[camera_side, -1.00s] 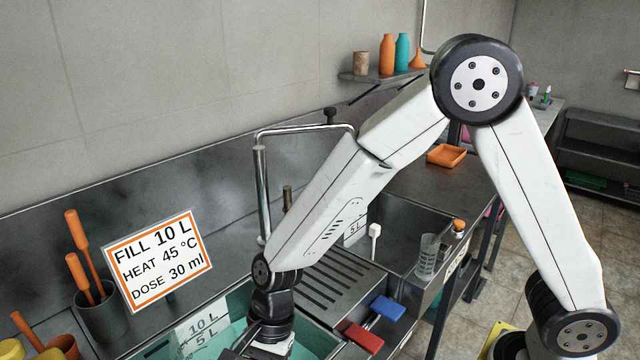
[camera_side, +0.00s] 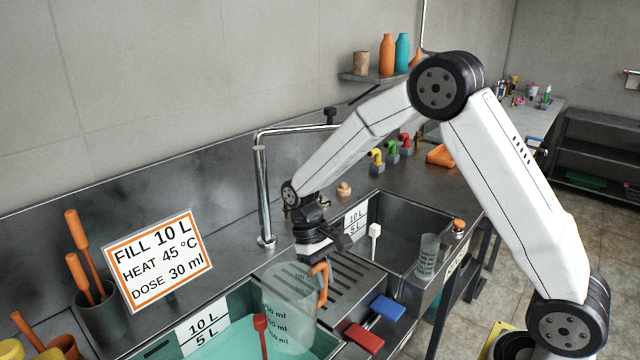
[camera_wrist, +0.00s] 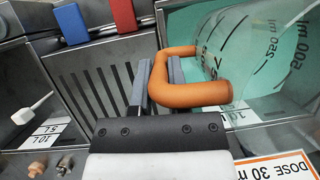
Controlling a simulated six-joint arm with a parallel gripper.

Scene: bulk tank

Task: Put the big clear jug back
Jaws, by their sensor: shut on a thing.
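The big clear jug (camera_side: 287,306) has ml markings and an orange handle (camera_side: 321,284). It hangs upright over the right part of the left basin, which holds teal liquid (camera_side: 232,346). My gripper (camera_side: 325,245) is above the handle, shut on it. In the wrist view the orange handle (camera_wrist: 190,93) lies between the two fingers (camera_wrist: 158,85), and the clear jug (camera_wrist: 255,50) is to the right. The jug's lower end overlaps the basin, so I cannot tell how far it clears the liquid.
A slotted drainboard (camera_side: 350,281) lies right of the jug, with a red block (camera_side: 363,338) and a blue block (camera_side: 388,308) at its front. A tap (camera_side: 262,190) stands behind. A smaller clear beaker (camera_side: 428,256) and a white paddle (camera_side: 374,240) are at the right basin.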

